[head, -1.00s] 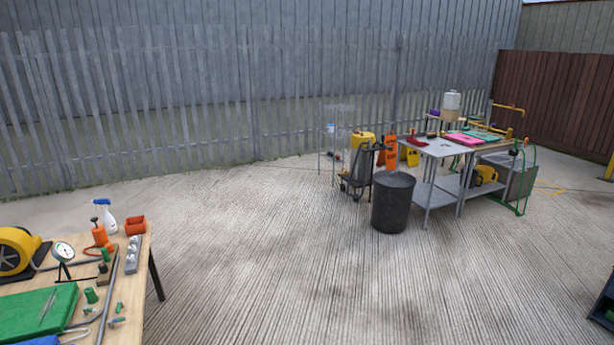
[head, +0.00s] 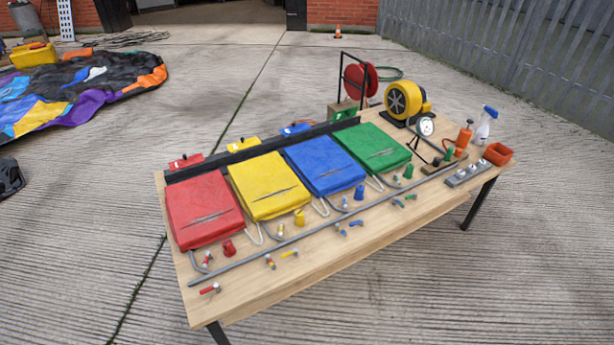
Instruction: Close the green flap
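A green flap (head: 345,115) shows at the back edge of the wooden table, behind the dark rail and behind the green fabric pad (head: 370,147). It looks tilted up, while the red flap (head: 186,161), yellow flap (head: 243,144) and blue flap (head: 296,129) along the same edge look flatter. Its lower part is hidden by the rail, so its exact angle is hard to tell. My gripper is not in view.
The table (head: 420,198) also bears red, yellow and blue pads, grey pipes with small valves, a yellow blower (head: 404,102), a gauge, a spray bottle and an orange tub. A red reel (head: 360,80) stands behind. A deflated castle (head: 85,85) lies left. Concrete around the table is open.

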